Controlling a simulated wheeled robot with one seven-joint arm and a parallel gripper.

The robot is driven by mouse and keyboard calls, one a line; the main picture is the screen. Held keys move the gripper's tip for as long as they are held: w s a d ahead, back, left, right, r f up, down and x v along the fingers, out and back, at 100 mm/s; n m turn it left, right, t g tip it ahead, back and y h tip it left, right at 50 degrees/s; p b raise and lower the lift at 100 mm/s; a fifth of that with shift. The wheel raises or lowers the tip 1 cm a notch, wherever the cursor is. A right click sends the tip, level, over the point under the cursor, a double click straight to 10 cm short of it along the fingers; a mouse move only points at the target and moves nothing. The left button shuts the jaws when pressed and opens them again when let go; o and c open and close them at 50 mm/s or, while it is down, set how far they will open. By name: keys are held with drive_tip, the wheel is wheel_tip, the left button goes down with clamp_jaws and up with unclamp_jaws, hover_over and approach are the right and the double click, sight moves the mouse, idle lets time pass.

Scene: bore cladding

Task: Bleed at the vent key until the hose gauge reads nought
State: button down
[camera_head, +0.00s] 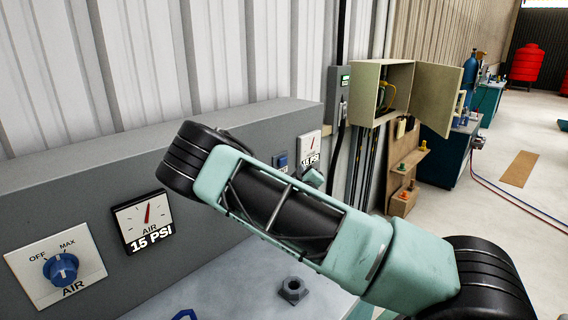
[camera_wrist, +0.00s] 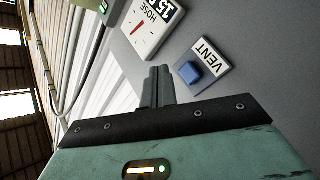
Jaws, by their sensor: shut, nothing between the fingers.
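The vent key (camera_wrist: 190,71) is a small blue block on a plate labelled VENT, seen in the wrist view. It also shows on the grey panel in the head view (camera_head: 282,161). The hose gauge (camera_wrist: 160,22), a white dial with a red needle, sits beside it. Its readout shows 15, with the rest cut off; in the head view the hose gauge (camera_head: 310,143) is partly hidden by my arm. My gripper (camera_wrist: 157,72) is shut and empty. In the wrist view its fingertips appear just beside the vent key and below the gauge; contact cannot be told.
An air gauge (camera_head: 142,218) reading 15 PSI and a blue air knob (camera_head: 62,268) sit on the panel at left. An open beige cabinet (camera_head: 368,98) hangs on the wall beyond.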

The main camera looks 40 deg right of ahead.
sight(287, 160)
drive_tip(key=shift+w+a+b, duration=0.15)
drive_tip(key=shift+w+b, duration=0.1)
drive_tip(key=shift+w, duration=0.95)
drive_tip(key=shift+w+a+b, duration=0.15)
drive_tip(key=shift+w+b, duration=0.05)
drive_tip(key=shift+w, duration=0.95)
drive_tip(key=shift+w, duration=0.4)
drive_tip(key=shift+w+a+b, duration=0.15)
drive_tip(key=shift+w+b, duration=0.25)
drive_tip(key=shift+b, duration=0.1)
idle(1.9)
idle(1.6)
drive_tip(key=shift+s, duration=0.85)
drive_tip(key=shift+s+d, duration=0.25)
drive_tip(key=shift+s, duration=1)
drive_tip(key=shift+s+d, duration=0.25)
drive_tip(key=shift+s, duration=0.95)
